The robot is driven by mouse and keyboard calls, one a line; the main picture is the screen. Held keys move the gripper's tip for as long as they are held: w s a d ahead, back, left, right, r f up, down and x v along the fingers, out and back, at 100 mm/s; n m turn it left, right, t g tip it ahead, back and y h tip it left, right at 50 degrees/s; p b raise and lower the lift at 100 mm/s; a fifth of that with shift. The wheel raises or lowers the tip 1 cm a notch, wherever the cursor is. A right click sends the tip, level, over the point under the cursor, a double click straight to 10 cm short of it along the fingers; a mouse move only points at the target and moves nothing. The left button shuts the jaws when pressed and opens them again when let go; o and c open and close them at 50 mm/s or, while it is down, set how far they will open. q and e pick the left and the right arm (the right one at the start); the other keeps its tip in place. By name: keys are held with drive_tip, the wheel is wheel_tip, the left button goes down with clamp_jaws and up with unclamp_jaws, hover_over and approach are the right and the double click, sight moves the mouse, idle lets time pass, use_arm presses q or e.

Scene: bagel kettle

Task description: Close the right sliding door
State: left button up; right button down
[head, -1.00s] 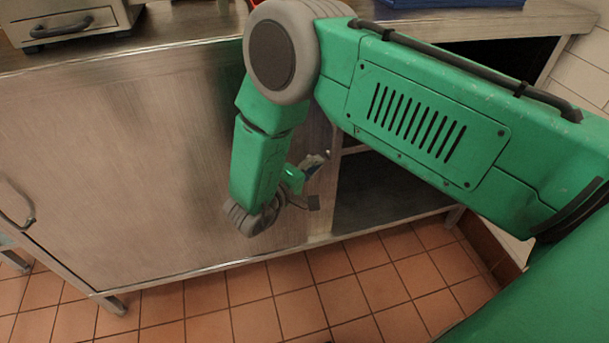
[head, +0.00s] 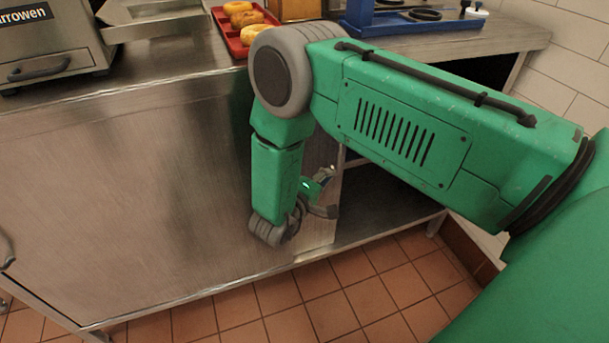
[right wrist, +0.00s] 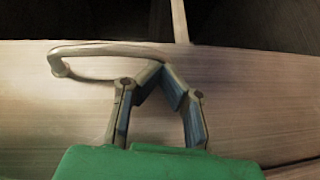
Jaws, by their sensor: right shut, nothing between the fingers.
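The right sliding door (head: 130,190) is a brushed steel panel on the front of the cabinet. A dark opening (head: 375,200) shows to the right of its edge. My right gripper (head: 325,195) is low in front of the door near that edge, partly hidden by my wrist. In the right wrist view my gripper (right wrist: 161,75) has its fingertips together and empty. They are at the right end of the door's bar handle (right wrist: 110,48), close to it or touching; I cannot tell which. My left gripper is out of view.
The countertop (head: 160,65) carries a toaster-like appliance (head: 50,45), a red tray (head: 222,30) with bagels and a blue stand (head: 400,22). Another handle (head: 5,250) shows at the left edge. The tiled floor (head: 330,290) in front is clear.

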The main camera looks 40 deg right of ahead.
use_arm(q)
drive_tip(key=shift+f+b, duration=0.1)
drive_tip(key=shift+b, duration=0.5)
use_arm(e)
drive_tip(key=s+d, duration=0.3)
drive_tip(key=d, duration=1.2)
drive_tip(key=s+d, duration=0.4)
drive_tip(key=d, duration=1.2)
drive_tip(key=s+d, duration=0.4)
drive_tip(key=d, duration=1.1)
drive_tip(key=shift+s+d, duration=0.2)
drive_tip(key=shift+d, duration=0.2)
drive_tip(key=shift+s, duration=0.1)
